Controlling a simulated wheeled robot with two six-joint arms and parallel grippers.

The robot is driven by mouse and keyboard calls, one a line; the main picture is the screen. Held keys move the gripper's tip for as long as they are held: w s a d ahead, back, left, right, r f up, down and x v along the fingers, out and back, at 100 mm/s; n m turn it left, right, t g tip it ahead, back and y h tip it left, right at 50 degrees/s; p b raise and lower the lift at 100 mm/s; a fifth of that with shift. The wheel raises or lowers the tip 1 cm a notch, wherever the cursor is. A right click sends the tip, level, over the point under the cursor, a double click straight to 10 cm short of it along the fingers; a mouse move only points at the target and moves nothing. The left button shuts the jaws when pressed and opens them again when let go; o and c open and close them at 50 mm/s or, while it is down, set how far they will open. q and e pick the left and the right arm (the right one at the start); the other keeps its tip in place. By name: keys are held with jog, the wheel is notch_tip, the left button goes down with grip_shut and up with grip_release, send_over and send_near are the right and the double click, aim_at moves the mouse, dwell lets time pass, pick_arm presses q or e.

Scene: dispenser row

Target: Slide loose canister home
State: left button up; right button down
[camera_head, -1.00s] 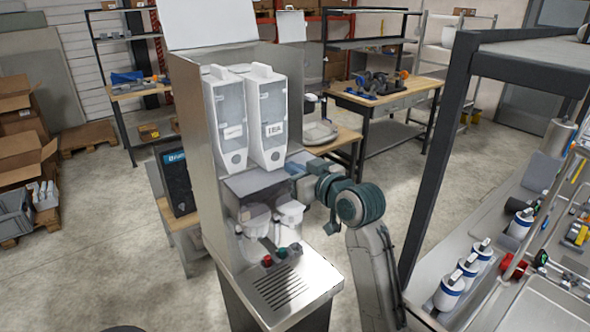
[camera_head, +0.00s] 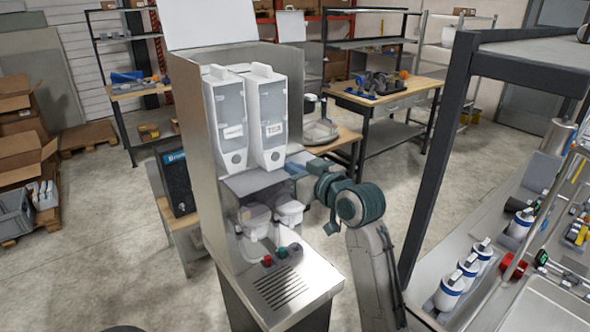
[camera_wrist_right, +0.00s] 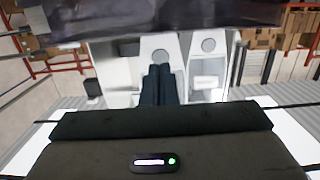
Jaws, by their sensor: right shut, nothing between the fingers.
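Two white canisters with clear fronts stand side by side in a metal dispenser: the left canister (camera_head: 228,115) and the right canister (camera_head: 267,118), which carries a dark-lettered label. The wrist view shows them upside down, the right canister (camera_wrist_right: 160,46) on the left and the left canister (camera_wrist_right: 208,60) on the right. My right gripper (camera_head: 296,170) is at the right canister's lower front. Its dark fingers (camera_wrist_right: 158,70) are shut, hold nothing, and overlap that canister's front in the wrist view. I cannot tell whether they touch it. My left gripper is not in view.
Below the canisters are clear cups (camera_head: 256,220), coloured knobs (camera_head: 281,253) and a slotted drip tray (camera_head: 285,292). The dispenser's tall side wall (camera_head: 190,130) stands on the left. A bench with white bottles (camera_head: 450,291) and a dark post (camera_head: 435,150) are on the right.

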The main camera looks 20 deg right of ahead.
aim_at(275, 155)
jog(key=shift+r+x, duration=0.15)
jog(key=shift+x, duration=1.35)
jog(key=shift+r+x, duration=0.15)
jog(key=shift+x, duration=1.3)
jog(key=shift+r+x, duration=0.15)
jog(key=shift+x, duration=1.35)
jog(key=shift+w, duration=0.1)
jog(key=p+v, duration=0.1)
jog(key=v, duration=0.7)
jog(key=shift+f, duration=0.5)
